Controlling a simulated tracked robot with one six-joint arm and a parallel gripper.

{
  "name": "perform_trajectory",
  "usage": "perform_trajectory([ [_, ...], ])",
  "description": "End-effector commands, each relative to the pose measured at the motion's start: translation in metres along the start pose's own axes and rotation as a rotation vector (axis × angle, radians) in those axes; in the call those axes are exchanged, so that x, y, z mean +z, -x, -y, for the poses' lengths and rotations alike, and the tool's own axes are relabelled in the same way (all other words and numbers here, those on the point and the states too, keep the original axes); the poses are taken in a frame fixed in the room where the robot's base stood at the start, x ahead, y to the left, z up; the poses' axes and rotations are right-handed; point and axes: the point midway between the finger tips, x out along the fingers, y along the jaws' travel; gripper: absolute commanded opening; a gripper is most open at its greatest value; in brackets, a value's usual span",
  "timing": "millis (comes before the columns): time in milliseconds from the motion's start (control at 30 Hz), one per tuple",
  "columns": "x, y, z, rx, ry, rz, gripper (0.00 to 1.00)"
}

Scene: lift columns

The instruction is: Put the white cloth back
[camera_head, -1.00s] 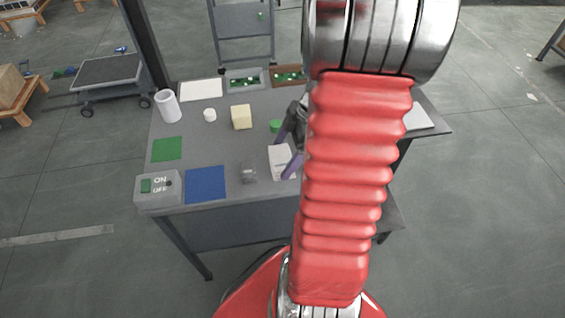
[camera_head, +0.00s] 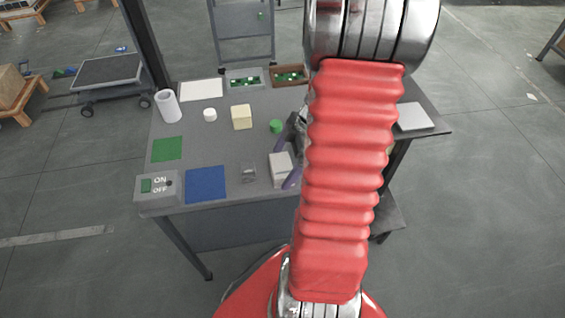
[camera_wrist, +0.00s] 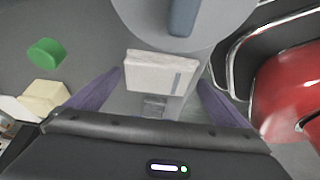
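The white cloth (camera_head: 280,170) appears as a block-shaped white bundle near the table's front edge. In the wrist view the white cloth (camera_wrist: 160,73) sits between my two purple fingers, with a mottled pale top and a grey stripe at its right. In the head view my gripper (camera_head: 287,160) is partly hidden behind my red arm. Whether the cloth touches the table is hard to tell.
A clear small box (camera_head: 248,172) stands just left of the cloth. A blue mat (camera_head: 206,184), green mat (camera_head: 167,149), switch box (camera_head: 158,188), yellow block (camera_head: 241,117) and green cylinder (camera_head: 276,126) are on the table (camera_head: 215,137). White flat sheets lie at back left (camera_head: 201,90) and right (camera_head: 414,117).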

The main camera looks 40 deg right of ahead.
Motion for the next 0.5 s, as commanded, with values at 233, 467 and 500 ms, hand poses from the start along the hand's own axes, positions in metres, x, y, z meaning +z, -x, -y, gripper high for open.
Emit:
perform_trajectory([
  [233, 0.0, 0.0, 0.0, 0.0, 0.001, 0.0, 1.0],
  [467, -0.001, 0.013, -0.001, 0.003, 0.002, 0.001, 1.0],
  [500, -0.001, 0.018, -0.001, 0.004, 0.002, 0.0, 1.0],
])
